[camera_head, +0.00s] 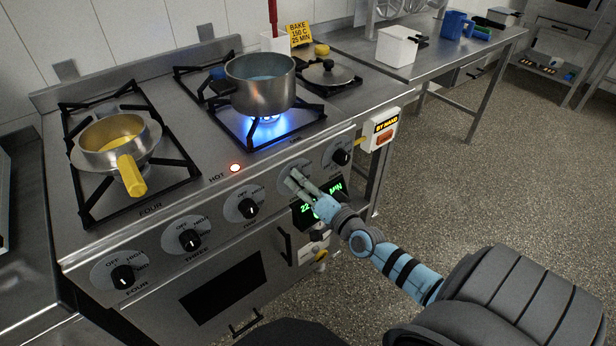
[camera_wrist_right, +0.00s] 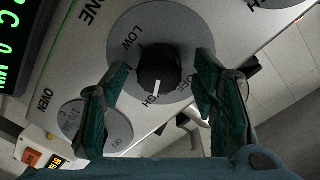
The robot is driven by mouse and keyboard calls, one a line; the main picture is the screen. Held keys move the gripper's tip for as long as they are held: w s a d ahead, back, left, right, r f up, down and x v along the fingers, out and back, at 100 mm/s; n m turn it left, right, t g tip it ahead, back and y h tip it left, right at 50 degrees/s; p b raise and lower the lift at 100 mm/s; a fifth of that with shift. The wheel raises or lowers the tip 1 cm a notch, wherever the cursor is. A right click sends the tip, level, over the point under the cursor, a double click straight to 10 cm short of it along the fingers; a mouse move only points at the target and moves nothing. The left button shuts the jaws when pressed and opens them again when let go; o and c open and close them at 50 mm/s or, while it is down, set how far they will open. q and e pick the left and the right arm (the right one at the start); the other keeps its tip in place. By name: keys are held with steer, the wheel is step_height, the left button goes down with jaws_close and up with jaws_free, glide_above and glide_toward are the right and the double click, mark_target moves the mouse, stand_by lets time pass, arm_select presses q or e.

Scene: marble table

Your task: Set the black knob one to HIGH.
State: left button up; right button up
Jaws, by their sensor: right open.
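The black knob one (camera_wrist_right: 157,67) sits on a grey dial plate on the sloping stove front, in the right wrist view. Its white mark points down in that view, toward the partly covered HIGH label; LOW is at the upper left. My right gripper (camera_head: 300,183) is at this knob and mostly hides it in the head view. In the wrist view its two green fingers (camera_wrist_right: 162,72) are open, one on each side of the knob. I cannot tell if either finger touches it. My left gripper is in neither view.
A blue flame burns under a steel pot (camera_head: 261,92). A yellow-handled pan (camera_head: 118,140) stands on the left burner. The oven knob (camera_head: 341,157) is close right of my gripper, another burner knob (camera_head: 248,208) to its left. The hot lamp (camera_head: 235,168) is lit.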

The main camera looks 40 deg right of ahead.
steer(key=s, duration=1.2)
steer(key=shift+a+r, duration=0.2)
steer(key=shift+a, duration=0.05)
steer(key=shift+w+f, duration=0.1)
